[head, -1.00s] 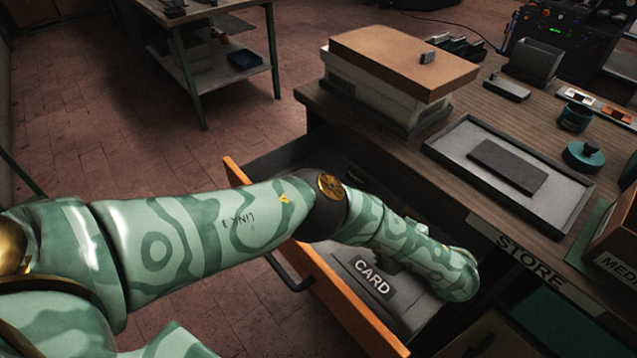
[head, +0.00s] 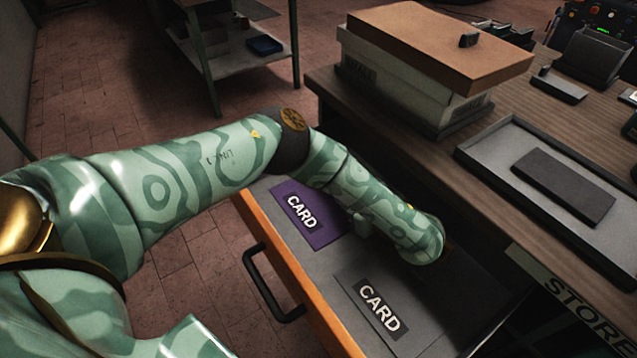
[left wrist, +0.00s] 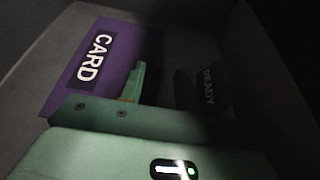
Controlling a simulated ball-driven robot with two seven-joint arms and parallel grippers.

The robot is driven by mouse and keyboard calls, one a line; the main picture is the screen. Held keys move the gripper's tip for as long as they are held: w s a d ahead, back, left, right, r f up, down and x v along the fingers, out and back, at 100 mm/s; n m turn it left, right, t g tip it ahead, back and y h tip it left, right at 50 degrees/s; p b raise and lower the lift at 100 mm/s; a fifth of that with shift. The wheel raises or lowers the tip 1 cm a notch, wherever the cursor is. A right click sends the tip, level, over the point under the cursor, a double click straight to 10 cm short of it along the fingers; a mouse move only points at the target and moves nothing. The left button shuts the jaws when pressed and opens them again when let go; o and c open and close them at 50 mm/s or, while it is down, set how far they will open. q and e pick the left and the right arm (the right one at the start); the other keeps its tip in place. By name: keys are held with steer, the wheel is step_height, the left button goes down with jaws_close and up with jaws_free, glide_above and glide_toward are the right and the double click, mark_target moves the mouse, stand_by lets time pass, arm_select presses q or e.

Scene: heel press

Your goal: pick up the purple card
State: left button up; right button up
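The purple card (head: 309,216) lies flat in the open drawer (head: 262,212), with white CARD lettering, its right part covered by my left arm in the head view. In the left wrist view the purple card (left wrist: 95,62) is at upper left. My left gripper (left wrist: 160,72) is over its right edge; one green finger overlaps the card and a darker finger-like shape stands apart to the right in shadow. It looks open, and I see no grip on the card. My left arm hides most of the gripper in the head view. My right gripper is not in view.
A grey card (head: 380,308), also marked CARD, lies nearer in the drawer. A dark READY-marked thing (left wrist: 210,90) sits beside the gripper in shadow. The drawer's orange front (head: 300,280) has a black handle. A box with a brown lid (head: 440,45) and a tray (head: 490,165) stand on the bench.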

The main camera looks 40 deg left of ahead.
mark_target(314, 203)
arm_select(q)
steer(key=b+x, duration=0.1)
steer(key=x, duration=0.1)
steer(key=b+x, duration=0.2)
steer(key=shift+f, duration=0.4)
steer(key=shift+a+r, duration=0.1)
steer(key=shift+a, duration=0.1)
steer(key=shift+r, duration=0.2)
jaws_close()
